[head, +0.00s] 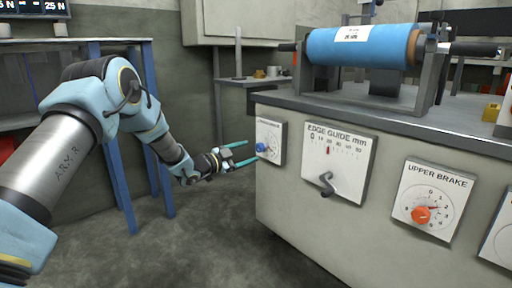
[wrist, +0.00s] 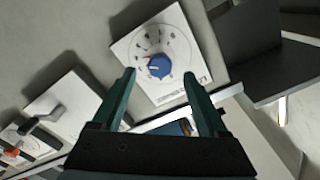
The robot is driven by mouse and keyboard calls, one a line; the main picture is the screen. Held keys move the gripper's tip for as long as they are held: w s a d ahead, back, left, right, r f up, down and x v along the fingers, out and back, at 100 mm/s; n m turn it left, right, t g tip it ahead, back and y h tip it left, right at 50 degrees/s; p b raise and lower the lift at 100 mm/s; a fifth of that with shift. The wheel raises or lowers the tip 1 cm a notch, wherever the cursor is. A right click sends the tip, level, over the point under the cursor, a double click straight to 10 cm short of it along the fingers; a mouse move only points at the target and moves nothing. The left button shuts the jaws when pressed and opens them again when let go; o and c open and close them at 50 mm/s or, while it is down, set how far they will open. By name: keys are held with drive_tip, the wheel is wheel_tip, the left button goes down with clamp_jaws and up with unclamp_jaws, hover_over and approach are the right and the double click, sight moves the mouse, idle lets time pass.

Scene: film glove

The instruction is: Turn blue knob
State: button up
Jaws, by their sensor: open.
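The blue knob (head: 261,148) sits on a white dial plate (head: 272,133) at the left end of the machine's front panel. In the wrist view the knob (wrist: 159,66) is round with a pale pointer line, at the centre of a marked dial. My gripper (head: 250,153) is open, with its two green fingers reaching toward the plate. In the wrist view my gripper (wrist: 160,80) has a finger on either side of the knob's direction. Whether the fingertips are level with the knob or short of it, I cannot tell. No contact is visible.
The same panel carries an edge guide plate (head: 336,160) with a grey crank (head: 324,184) and an upper brake dial with an orange knob (head: 421,215). A blue film roll (head: 360,47) rests on top of the machine. A blue rack (head: 120,170) stands behind my arm.

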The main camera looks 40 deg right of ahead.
drive_tip(key=shift+w+a+p, duration=0.1)
drive_tip(key=shift+a+p, duration=0.35)
drive_tip(key=shift+a, duration=1.85)
